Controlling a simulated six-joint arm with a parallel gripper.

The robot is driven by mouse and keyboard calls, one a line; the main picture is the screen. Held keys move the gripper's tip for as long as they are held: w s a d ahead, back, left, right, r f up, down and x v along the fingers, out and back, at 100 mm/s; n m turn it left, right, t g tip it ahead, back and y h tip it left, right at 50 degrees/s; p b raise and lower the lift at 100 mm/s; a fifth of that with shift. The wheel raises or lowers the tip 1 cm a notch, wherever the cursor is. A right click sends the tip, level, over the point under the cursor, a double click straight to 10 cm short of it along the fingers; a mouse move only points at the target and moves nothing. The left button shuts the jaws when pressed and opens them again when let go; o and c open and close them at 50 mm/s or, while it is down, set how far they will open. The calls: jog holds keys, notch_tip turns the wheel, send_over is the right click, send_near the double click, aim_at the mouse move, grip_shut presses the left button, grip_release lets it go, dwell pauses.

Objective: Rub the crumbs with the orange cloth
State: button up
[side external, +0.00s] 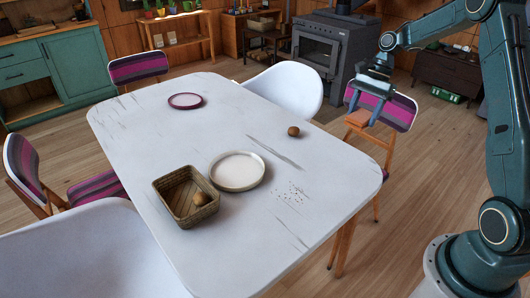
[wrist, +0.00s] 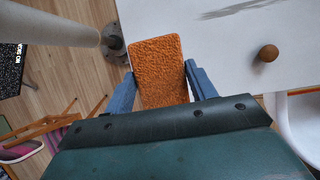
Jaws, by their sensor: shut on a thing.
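The orange cloth (side external: 360,118) is a flat, rough-textured rectangular pad. My gripper (side external: 366,107) is shut on it and holds it in the air beside the table's right edge in the side view. In the wrist view the cloth (wrist: 158,70) sits between the two blue fingers of my gripper (wrist: 159,74), partly over the white table edge. The crumbs (side external: 291,193) lie as a loose scatter of small pale and dark specks on the white table (side external: 160,140), right of the cream plate. My gripper is apart from the crumbs, which do not show in the wrist view.
A brown ball-like item (side external: 293,131) lies on the table and also shows in the wrist view (wrist: 268,53). A cream plate (side external: 237,171), a wicker basket (side external: 207,211) with a roundish brown item and a purple-rimmed plate (side external: 185,101) are also there. Chairs surround the table.

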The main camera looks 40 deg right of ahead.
jog(key=o, duration=0.4)
jog(key=shift+c, duration=1.4)
jog(key=shift+w+a+f, duration=0.15)
jog(key=shift+w+a, duration=0.05)
jog(key=shift+w, duration=0.05)
jog(key=w+a+f+n+g, duration=0.1)
jog(key=w+a+f+n, duration=0.2)
jog(key=a, duration=0.4)
jog(key=w+a+f+n+g+h, duration=0.1)
jog(key=w+a+f+n, duration=0.2)
jog(key=a, duration=0.4)
jog(key=w+a+f+n+g, duration=0.1)
jog(key=w+a+f+n, duration=0.2)
jog(key=a, duration=0.5)
notch_tip(320, 180, down, 3)
jog(key=shift+w+r, duration=0.1)
jog(key=shift+w, duration=0.75)
